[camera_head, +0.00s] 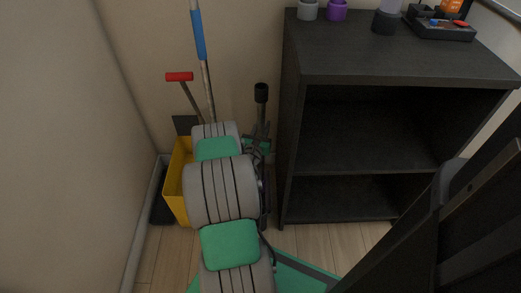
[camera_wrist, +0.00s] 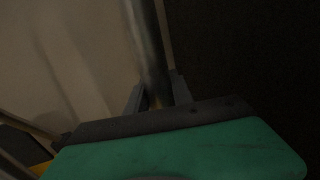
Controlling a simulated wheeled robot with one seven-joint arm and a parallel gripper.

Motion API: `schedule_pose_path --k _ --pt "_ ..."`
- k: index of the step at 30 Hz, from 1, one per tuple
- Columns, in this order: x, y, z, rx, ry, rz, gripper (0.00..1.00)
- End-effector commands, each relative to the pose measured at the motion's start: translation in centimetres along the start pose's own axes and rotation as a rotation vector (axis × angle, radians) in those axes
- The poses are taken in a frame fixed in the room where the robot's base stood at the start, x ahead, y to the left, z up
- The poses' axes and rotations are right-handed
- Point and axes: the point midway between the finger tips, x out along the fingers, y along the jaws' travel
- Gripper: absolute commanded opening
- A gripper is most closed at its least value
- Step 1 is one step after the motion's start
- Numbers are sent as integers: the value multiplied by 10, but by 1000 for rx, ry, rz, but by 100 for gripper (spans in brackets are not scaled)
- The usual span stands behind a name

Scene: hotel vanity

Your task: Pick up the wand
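The likely wand is an upright tube (camera_head: 261,95) with a wide black end, standing between the yellow bucket and the dark cabinet. My gripper (camera_head: 258,141) is low at this tube, partly hidden behind my arm. In the wrist view a grey tube (camera_wrist: 148,45) runs down between the two dark fingers of my gripper (camera_wrist: 157,95), with one finger on each side. The fingers are close to the tube, but the dim picture does not show whether they press on it. The tube's lower part is hidden by my gripper and arm.
A yellow bucket (camera_head: 175,185) stands left of my arm. A red-handled tool (camera_head: 180,77) and a blue-gripped pole (camera_head: 199,35) lean by the wall. A dark open-shelf cabinet (camera_head: 400,65) stands close on the right, with cups (camera_head: 337,11) and a tray (camera_head: 440,30) on top.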

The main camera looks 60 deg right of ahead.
Motion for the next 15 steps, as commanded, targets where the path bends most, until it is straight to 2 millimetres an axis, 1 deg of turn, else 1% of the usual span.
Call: schedule_pose_path --k 1,9,15 --pt "0 0 0 0 0 0 21" --pt "0 0 0 0 0 0 0" --pt "0 0 0 0 0 0 0"
